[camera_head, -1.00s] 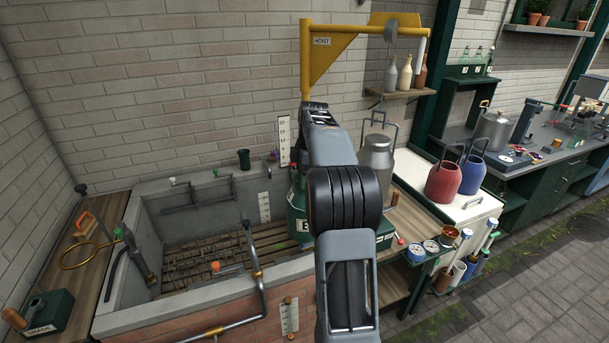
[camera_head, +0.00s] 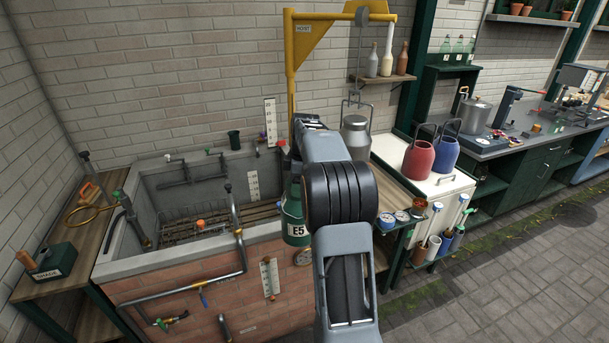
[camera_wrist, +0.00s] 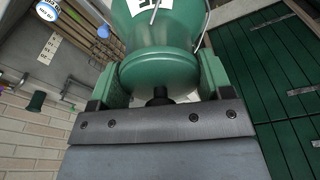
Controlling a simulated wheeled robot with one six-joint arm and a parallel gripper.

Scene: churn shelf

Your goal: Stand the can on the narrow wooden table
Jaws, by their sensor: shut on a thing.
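The green can (camera_head: 295,215), labelled E5, hangs upright from my gripper in the head view, left of my arm and in front of the trough's right end. In the wrist view the can (camera_wrist: 160,45) fills the top middle, with its wire handle loose at the side. My gripper (camera_wrist: 163,84) is shut on the can, a green finger on each side. My arm hides the gripper in the head view. A narrow wooden-topped table (camera_head: 398,190) stands right of the trough, partly hidden by my arm. Another wooden-topped table (camera_head: 62,225) stands left of the trough.
A silver can (camera_head: 356,140) stands at the back of the right wooden table, with small round tins (camera_head: 402,216) at its front. Red (camera_head: 419,158) and blue (camera_head: 446,153) cans stand on a white cabinet. A yellow hoist (camera_head: 318,40) rises behind. Pipes run along the brick trough (camera_head: 190,290).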

